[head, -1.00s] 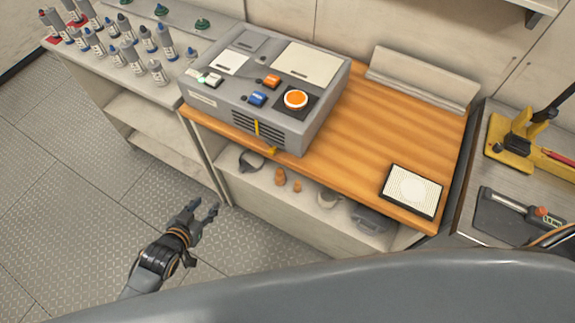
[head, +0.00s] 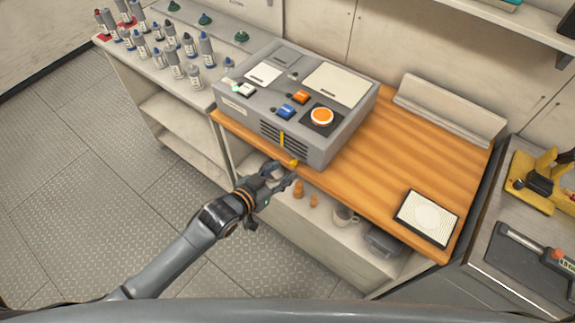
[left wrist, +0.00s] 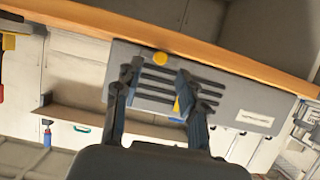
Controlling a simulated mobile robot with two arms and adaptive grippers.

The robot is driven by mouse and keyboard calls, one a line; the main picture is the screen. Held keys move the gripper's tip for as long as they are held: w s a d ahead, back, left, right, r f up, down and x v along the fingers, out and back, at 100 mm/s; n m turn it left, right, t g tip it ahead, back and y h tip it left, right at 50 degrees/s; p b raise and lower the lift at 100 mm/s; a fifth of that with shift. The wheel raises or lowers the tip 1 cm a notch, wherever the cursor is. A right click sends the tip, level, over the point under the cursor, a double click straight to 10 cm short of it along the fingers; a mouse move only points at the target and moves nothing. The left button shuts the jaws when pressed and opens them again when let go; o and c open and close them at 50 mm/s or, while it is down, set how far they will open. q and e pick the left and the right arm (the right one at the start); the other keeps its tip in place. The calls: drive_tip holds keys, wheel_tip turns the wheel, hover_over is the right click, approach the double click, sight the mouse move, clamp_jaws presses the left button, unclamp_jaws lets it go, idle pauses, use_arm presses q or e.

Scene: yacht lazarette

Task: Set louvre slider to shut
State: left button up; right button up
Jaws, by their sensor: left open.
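A grey control box (head: 262,82) stands on the wooden bench top, with a dark slotted louvre (head: 297,150) low on its front. A yellow strip (head: 282,139) runs across the slats. A yellow knob (head: 294,162) sits at the box's lower front edge. In the left wrist view, which is upside down, the louvre (left wrist: 158,97) lies behind my fingers, the knob (left wrist: 160,58) shows between and beyond the tips, and the strip (left wrist: 178,105) is partly hidden by a finger. My left gripper (head: 284,173) is open and empty, just in front of and below the knob. Contact cannot be told.
Several bottles (head: 172,60) stand on the left counter. A framed white panel (head: 427,217) lies at the bench's right. The floor at left is clear.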

sight(291, 165)
use_arm(q)
drive_tip(key=shift+x, duration=1.75)
clamp_jaws()
